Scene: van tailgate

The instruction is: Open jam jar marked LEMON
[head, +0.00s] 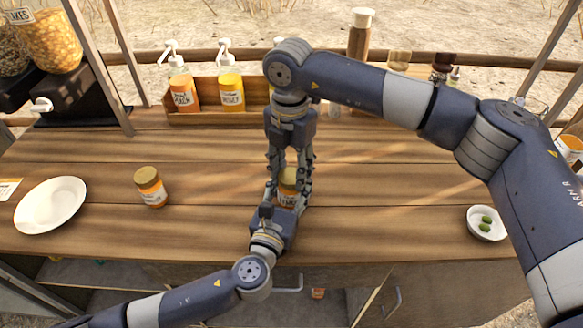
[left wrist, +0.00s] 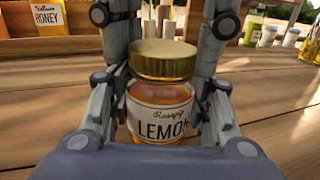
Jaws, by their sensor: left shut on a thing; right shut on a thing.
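The LEMON jar (head: 288,186) stands upright on the wooden counter, partly hidden by both my grippers. In the left wrist view the jar (left wrist: 160,112) shows amber contents, a pale label reading LEMON and a gold lid (left wrist: 162,60). The lid sits on top of the jar; whether it is loose cannot be told. My left gripper (head: 286,199) comes from the near side and is shut around the jar's body. My right gripper (head: 289,176) points down from above and is shut on the lid, with a finger on either side.
Another gold-lidded jar (head: 151,187) stands to the left, beside a white plate (head: 50,204). A small bowl (head: 487,223) with green items is at the right. A wooden rack (head: 210,115) with pump bottles stands at the back. The counter around the grippers is clear.

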